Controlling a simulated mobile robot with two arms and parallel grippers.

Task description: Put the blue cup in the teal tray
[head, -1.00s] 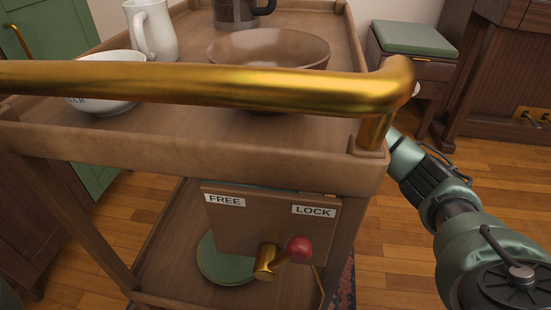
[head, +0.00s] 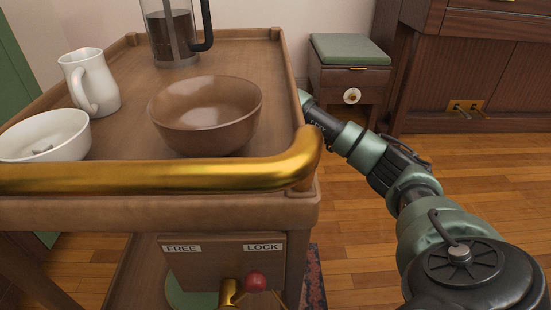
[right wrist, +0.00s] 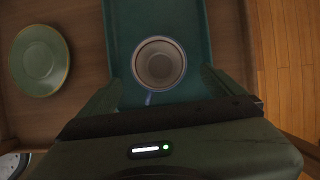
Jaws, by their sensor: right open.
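In the right wrist view, a cup (right wrist: 160,63) with a pale inside and a bluish rim and handle stands upright on the teal tray (right wrist: 124,20), seen from above. My right gripper (right wrist: 162,76) is open, with one finger on each side of the cup and a gap between. In the head view my right arm reaches down along the trolley's right side, and its gripper is hidden behind the trolley. The cup and the tray do not show in the head view. My left gripper is not in view.
The trolley's top (head: 125,85) holds a brown bowl (head: 205,115), a white pitcher (head: 92,85), a white bowl (head: 45,137) and a coffee press (head: 172,35). A green plate (right wrist: 40,60) lies left of the tray. Wooden floor (head: 370,265) is clear at right.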

